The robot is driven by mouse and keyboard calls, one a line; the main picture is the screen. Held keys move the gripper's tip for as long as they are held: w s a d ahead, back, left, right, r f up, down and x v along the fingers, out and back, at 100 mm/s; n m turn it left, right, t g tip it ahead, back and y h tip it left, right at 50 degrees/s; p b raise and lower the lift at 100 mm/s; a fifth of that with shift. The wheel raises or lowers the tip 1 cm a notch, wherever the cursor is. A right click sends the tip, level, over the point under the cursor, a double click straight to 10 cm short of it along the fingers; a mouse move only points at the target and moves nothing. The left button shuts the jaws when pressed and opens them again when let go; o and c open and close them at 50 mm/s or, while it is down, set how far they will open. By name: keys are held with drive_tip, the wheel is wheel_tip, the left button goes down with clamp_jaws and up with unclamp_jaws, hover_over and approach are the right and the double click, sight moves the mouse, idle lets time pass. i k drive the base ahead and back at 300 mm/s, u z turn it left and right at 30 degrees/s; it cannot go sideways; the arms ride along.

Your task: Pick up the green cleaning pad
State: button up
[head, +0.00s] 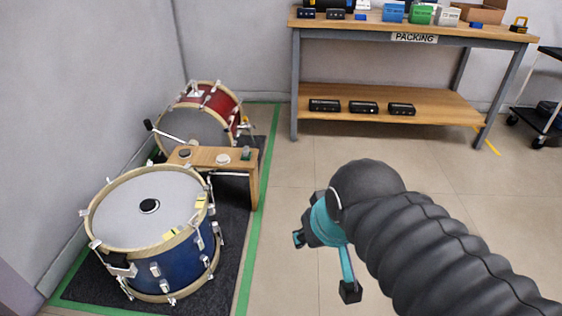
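I cannot pick out a green cleaning pad for certain. A small grey-green item (246,153) stands at the right end of the low wooden bench (252,178) between the drums; it is too small to tell what it is. A green box-like thing (420,15) sits among boxes on the packing table. My gripper (324,266) is at the lower middle, over the floor to the right of the drums. Its two fingers are spread apart with nothing seen between them. It is apart from the bench and the table.
A blue drum (187,264) with a black disc (149,206) and yellow patches on its head stands on a dark mat (78,287). A red drum (226,106) is behind the bench. The packing table (400,33) is at the back. Tiled floor lies clear between.

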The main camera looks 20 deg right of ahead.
sight(247, 155)
drive_tip(key=z, duration=0.4)
drive_tip(key=i, duration=1.45)
drive_tip(key=u, duration=0.85)
drive_tip(key=k, duration=0.45)
drive_tip(key=z, duration=0.8)
drive_tip(key=i, duration=0.55)
drive_tip(key=u, duration=0.9)
